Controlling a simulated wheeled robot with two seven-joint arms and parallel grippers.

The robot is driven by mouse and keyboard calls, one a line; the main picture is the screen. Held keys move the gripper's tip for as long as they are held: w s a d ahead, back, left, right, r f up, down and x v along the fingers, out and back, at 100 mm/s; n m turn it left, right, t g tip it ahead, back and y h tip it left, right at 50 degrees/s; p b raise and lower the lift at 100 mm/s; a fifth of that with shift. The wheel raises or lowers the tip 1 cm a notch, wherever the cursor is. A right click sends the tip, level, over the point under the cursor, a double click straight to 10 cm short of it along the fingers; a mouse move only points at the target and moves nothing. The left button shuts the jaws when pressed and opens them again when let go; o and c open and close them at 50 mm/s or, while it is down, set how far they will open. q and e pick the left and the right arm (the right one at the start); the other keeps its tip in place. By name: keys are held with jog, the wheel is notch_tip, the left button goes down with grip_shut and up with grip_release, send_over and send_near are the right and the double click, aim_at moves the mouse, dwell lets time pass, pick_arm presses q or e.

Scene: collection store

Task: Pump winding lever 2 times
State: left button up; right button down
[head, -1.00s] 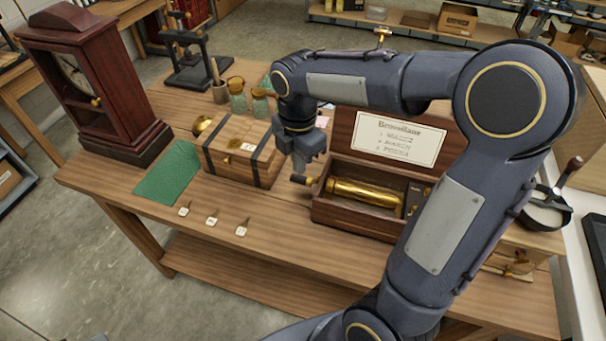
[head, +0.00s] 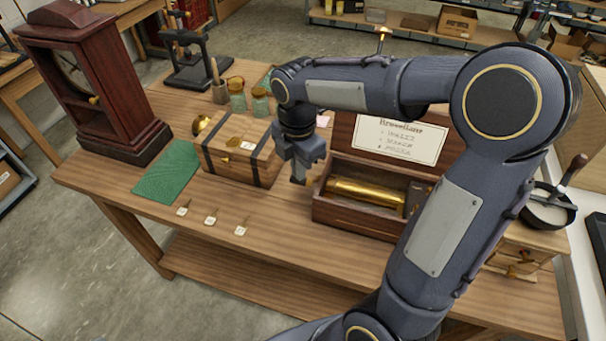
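A wooden music box (head: 345,214) stands on the table with its lid (head: 345,127) open and a brass cylinder (head: 365,191) inside. The winding lever belongs at the box's left end, but I cannot make it out now; my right gripper covers that place. My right gripper (head: 299,178) points down just left of the box, with its fingertips low over the table. Its fingers overlap in this view, so I cannot tell whether they are open or shut, or whether they touch the lever. My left gripper is not in view.
A strapped wooden chest (head: 226,163) stands close on the left. Paper tags (head: 211,219) lie near the front edge. My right arm hides part of the box's right side.

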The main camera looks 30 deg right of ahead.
jog(key=shift+d+f, duration=0.1)
jog(key=shift+f, duration=0.1)
jog(key=shift+s+a+f+b, duration=0.25)
jog(key=shift+f+b, duration=0.2)
jog(key=shift+f, duration=0.05)
jog(key=shift+s+a+f+b, duration=0.25)
jog(key=shift+f+b, duration=0.15)
jog(key=shift+f, duration=0.1)
jog(key=shift+s+a+f+b, duration=0.1)
jog(key=shift+a+f+b, duration=0.1)
jog(key=shift+f+b, duration=0.4)
jog(key=shift+s+a+f+b, duration=0.15)
jog(key=shift+f+b, duration=0.25)
jog(key=shift+f, duration=0.35)
jog(key=shift+a+f+b, duration=0.1)
jog(key=shift+f+b, duration=0.9)
jog(key=shift+f, duration=0.3)
